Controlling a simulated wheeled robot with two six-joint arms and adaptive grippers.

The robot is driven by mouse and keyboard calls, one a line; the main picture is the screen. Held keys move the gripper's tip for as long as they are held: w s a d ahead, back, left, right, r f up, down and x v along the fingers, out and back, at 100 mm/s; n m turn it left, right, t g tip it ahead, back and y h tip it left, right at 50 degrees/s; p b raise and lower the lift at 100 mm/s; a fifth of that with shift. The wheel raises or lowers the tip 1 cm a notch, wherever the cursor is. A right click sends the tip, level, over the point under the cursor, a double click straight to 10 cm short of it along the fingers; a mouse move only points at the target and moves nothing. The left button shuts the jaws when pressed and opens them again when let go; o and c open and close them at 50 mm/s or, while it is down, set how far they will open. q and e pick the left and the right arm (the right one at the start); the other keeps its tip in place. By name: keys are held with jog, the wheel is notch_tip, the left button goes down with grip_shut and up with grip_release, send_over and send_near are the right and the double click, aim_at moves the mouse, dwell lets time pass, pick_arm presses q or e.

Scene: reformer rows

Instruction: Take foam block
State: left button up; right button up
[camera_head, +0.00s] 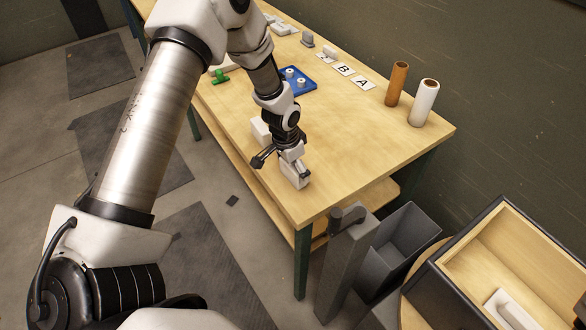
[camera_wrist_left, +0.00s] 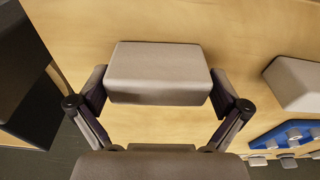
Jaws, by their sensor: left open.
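A pale block, likely the foam block (camera_wrist_left: 158,72), lies on the wooden table between the two fingers of my left gripper (camera_wrist_left: 158,92) in the left wrist view. The fingers are open, one at each side of the block's near part. I cannot tell whether they touch it. In the head view my left gripper (camera_head: 291,160) points down at this pale block (camera_head: 297,180) near the table's front corner. A second pale block (camera_head: 262,132) stands just behind it. It also shows at the right of the left wrist view (camera_wrist_left: 296,84). My right gripper is not in view.
A blue tray (camera_head: 311,83) with pegs, a green piece (camera_head: 219,76), letter cards (camera_head: 344,69) and two upright rolls (camera_head: 397,84) are on the table (camera_head: 350,140). A grey bin (camera_head: 405,235) and an open box (camera_head: 480,268) stand beyond the front edge.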

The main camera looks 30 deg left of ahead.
pick_arm(q)
jog(key=shift+d+r, duration=0.1)
jog(key=shift+s, duration=0.1)
jog(key=c, duration=0.5)
